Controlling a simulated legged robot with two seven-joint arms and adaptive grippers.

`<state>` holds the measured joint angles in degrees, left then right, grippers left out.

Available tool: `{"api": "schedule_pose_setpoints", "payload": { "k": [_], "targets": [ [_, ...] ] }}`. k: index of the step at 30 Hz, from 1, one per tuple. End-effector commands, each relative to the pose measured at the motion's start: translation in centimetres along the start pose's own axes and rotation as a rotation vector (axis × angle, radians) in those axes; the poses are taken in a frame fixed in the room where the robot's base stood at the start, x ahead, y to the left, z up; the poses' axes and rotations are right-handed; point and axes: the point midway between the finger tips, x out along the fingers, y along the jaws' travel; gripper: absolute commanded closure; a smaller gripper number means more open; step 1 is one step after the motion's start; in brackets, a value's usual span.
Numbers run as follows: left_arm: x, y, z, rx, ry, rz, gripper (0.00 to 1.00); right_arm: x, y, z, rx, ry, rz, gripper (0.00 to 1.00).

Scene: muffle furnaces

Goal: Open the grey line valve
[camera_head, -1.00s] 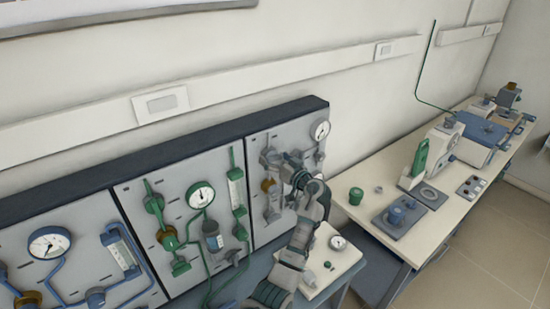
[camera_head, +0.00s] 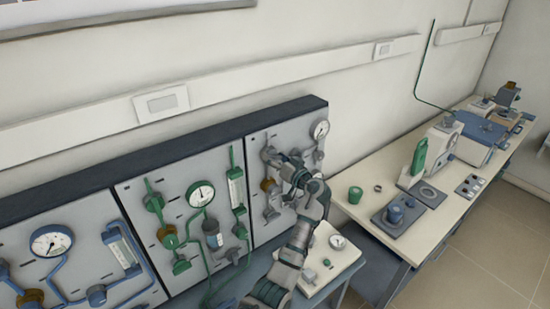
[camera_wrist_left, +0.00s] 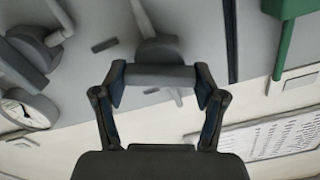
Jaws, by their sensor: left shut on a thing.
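The grey line is on the right-hand panel (camera_head: 258,222), with a round gauge (camera_head: 320,130) at its top right and a brass-coloured fitting (camera_head: 267,184) at its left. My left gripper (camera_head: 279,160) is at the upper part of this panel, in front of the line. In the left wrist view, its two fingers close on the ends of a grey bar-shaped valve handle (camera_wrist_left: 160,75), which lies across between them. The round grey valve body (camera_wrist_left: 158,50) shows behind the handle. In the head view my gripper hides the handle. My right gripper is not in view.
Left of it are a panel with green lines (camera_head: 201,193) and one with blue lines (camera_head: 52,241). A bench (camera_head: 375,225) on the right carries several instruments. A white board (camera_head: 322,262) with small parts lies below my arm. Floor is free at the lower right.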

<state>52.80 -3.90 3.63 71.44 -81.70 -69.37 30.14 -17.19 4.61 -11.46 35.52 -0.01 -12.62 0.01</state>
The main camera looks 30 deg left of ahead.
Motion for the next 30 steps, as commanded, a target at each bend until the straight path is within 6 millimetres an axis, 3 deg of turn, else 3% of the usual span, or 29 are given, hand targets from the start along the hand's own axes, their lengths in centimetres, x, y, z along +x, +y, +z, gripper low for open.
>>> {"api": "schedule_pose_setpoints", "payload": {
  "k": [30],
  "targets": [
    [0.0, 0.3, -0.2, 0.928, 0.005, 0.002, 0.64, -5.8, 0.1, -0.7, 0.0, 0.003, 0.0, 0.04]
  ]
}}
